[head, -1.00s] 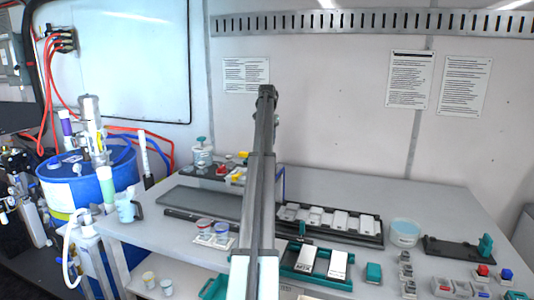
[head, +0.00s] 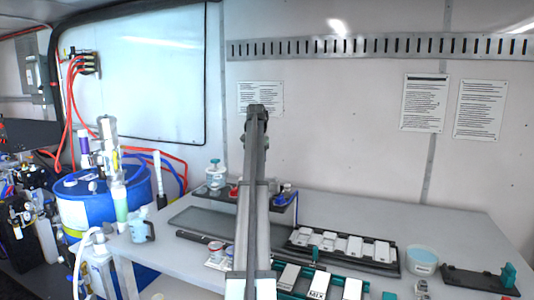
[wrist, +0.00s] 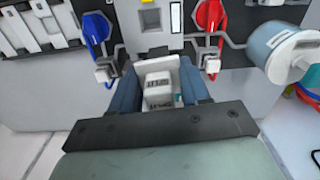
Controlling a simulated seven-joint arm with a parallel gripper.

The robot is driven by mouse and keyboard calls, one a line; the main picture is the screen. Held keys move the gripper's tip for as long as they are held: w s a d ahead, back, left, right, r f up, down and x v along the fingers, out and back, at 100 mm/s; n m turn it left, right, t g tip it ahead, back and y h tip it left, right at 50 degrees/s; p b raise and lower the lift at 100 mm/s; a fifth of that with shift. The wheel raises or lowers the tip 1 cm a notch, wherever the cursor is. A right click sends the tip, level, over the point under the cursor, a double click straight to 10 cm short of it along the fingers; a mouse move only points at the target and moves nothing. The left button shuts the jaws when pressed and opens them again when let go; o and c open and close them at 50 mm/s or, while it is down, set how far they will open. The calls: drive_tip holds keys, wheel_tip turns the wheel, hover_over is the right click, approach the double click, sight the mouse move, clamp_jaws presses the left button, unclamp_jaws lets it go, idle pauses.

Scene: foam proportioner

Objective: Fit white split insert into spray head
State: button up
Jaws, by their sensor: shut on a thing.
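In the wrist view my gripper (wrist: 158,88) has its two dark blue fingers closed on a small white block-like piece (wrist: 158,84), which I take to be the white split insert. The piece has a notched face with dark marks. A bit of teal shows beside its lower right. My gripper is hidden behind my own arm in the head view. I cannot pick out the spray head for certain in either view.
A red valve handle (wrist: 209,16) and a blue one (wrist: 96,26) stand beyond the fingers. A pale cylinder (wrist: 285,52) is at right. On the bench are a black tray of white parts (head: 345,248), a teal-edged tray (head: 330,283) and a round tub (head: 422,260).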

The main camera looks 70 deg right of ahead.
drive_tip(key=a, duration=0.1)
drive_tip(key=s+a+f+m, duration=0.1)
drive_tip(key=a, duration=0.1)
drive_tip(key=shift+s+f, duration=0.15)
drive_tip(key=shift+f, duration=0.05)
drive_tip(key=shift+f, duration=2.2)
drive_tip(key=shift+f, duration=0.15)
drive_tip(key=shift+f, duration=0.75)
drive_tip(key=shift+f, duration=0.15)
